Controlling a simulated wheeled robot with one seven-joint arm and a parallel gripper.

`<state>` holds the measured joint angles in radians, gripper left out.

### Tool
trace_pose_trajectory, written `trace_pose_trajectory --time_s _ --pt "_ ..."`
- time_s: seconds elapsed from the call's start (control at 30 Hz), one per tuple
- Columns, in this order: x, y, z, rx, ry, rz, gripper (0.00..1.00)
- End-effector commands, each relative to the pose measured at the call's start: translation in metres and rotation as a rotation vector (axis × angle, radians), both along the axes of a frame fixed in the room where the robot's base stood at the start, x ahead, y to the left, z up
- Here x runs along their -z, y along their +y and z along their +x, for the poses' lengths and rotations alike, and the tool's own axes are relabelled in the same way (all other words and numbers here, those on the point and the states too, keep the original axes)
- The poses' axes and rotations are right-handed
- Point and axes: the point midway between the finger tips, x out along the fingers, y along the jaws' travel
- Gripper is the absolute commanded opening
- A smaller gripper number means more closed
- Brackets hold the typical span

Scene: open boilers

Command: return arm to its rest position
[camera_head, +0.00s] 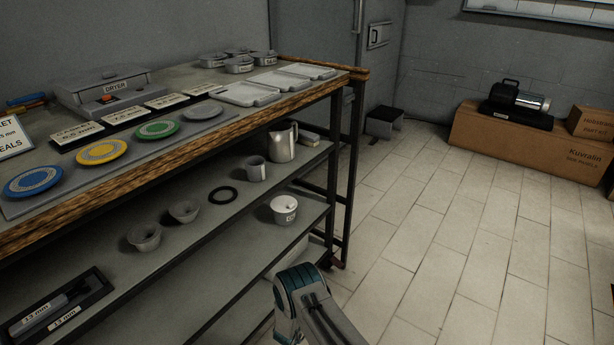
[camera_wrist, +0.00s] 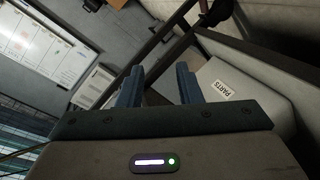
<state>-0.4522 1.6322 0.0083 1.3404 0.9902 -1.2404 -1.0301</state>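My gripper (camera_wrist: 160,88) shows in the wrist view with its two blue fingers apart and nothing between them. Behind the fingers there is a pale box with a label reading PARTS (camera_wrist: 219,89), and I cannot tell how far away it is. In the head view part of my arm shows at the bottom middle, in front of the shelf unit; the gripper fingers are not visible there.
The tiled floor (camera_head: 430,240) at right is clear up to the cardboard boxes (camera_head: 520,145).

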Motion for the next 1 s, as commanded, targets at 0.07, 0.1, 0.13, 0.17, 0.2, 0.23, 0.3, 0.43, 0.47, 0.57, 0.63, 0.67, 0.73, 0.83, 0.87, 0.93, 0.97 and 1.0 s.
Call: trace_pose_trajectory --time_s 0.07,0.1,0.13,0.17,0.2,0.23,0.3,0.43,0.47,0.57,0.63,0.67,0.73,0.83,0.87,0.93,0.97,1.0 --pt "-0.046 0.007 0.022 -0.019 0.005 0.082 0.32" --pt "-0.065 0.011 0.031 -0.031 0.014 0.123 0.32" --pt "-0.079 0.014 0.037 -0.040 0.020 0.154 0.32" --pt "-0.092 0.016 0.043 -0.049 0.028 0.183 0.32" --pt "-0.111 0.019 0.050 -0.059 0.037 0.223 0.32" --pt "-0.125 0.021 0.055 -0.069 0.045 0.252 0.32" --pt "-0.158 0.025 0.063 -0.088 0.064 0.317 0.32" --pt "-0.221 0.030 0.073 -0.122 0.102 0.427 0.32" --pt "-0.235 0.030 0.074 -0.128 0.112 0.450 0.32" --pt "-0.284 0.031 0.075 -0.151 0.147 0.526 0.32" --pt "-0.318 0.030 0.072 -0.163 0.173 0.574 0.32" --pt "-0.332 0.029 0.070 -0.168 0.185 0.594 0.32" --pt "-0.365 0.028 0.063 -0.179 0.214 0.637 0.32" --pt "-0.411 0.023 0.050 -0.191 0.257 0.693 0.32" --pt "-0.425 0.022 0.045 -0.193 0.270 0.709 0.32" --pt "-0.455 0.017 0.031 -0.197 0.304 0.741 0.32" --pt "-0.468 0.015 0.025 -0.197 0.317 0.754 0.32" --pt "-0.484 0.013 0.016 -0.198 0.337 0.770 0.32"
